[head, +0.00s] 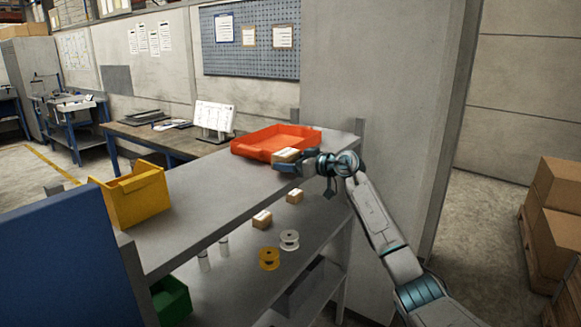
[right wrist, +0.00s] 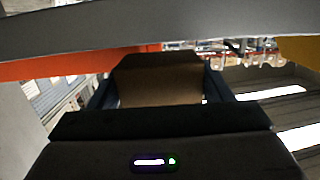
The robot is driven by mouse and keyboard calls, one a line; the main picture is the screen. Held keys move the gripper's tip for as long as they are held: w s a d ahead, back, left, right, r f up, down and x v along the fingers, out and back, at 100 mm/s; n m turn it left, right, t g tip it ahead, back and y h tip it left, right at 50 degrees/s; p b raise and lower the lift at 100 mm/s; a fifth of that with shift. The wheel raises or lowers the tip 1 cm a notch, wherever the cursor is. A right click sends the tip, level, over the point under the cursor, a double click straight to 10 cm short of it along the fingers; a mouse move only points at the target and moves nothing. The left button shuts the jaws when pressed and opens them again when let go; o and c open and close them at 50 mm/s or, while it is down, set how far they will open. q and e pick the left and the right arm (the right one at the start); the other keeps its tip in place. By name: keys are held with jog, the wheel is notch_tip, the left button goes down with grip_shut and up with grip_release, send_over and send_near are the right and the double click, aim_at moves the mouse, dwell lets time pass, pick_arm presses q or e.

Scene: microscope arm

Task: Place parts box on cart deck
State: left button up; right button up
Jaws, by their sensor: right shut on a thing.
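A small cardboard parts box (head: 287,155) with a pale stripe on top is between the fingers of my right gripper (head: 292,161), at the right end of the grey upper shelf (head: 205,205). My right gripper is shut on the box. The brown box also shows between the dark fingers in the right wrist view (right wrist: 158,86). In the head view it lies just in front of the orange tray; whether it touches the shelf or the tray I cannot tell. No cart deck can be made out for certain. My left gripper is not in view.
The orange tray (head: 272,143) is at the shelf's back right and a yellow bin (head: 136,196) at its left. Below are small boxes (head: 262,220), spools (head: 269,259) and a green bin (head: 171,300). The upper shelf's middle is clear. A concrete pillar (head: 385,110) rises behind my right arm.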

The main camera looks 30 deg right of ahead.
jog(key=shift+f, duration=0.95)
jog(key=shift+d, duration=0.1)
jog(key=shift+s, duration=0.1)
jog(key=o, duration=1.3)
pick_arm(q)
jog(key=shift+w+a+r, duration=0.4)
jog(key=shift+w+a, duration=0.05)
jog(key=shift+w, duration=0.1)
pick_arm(e)
jog(key=shift+o, duration=0.2)
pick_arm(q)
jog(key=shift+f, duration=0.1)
pick_arm(e)
jog(key=shift+s, duration=0.1)
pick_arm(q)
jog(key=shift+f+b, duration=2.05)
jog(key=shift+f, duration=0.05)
pick_arm(e)
jog(key=v, duration=1.1)
jog(key=shift+s+d, duration=0.2)
jog(key=shift+s, duration=0.15)
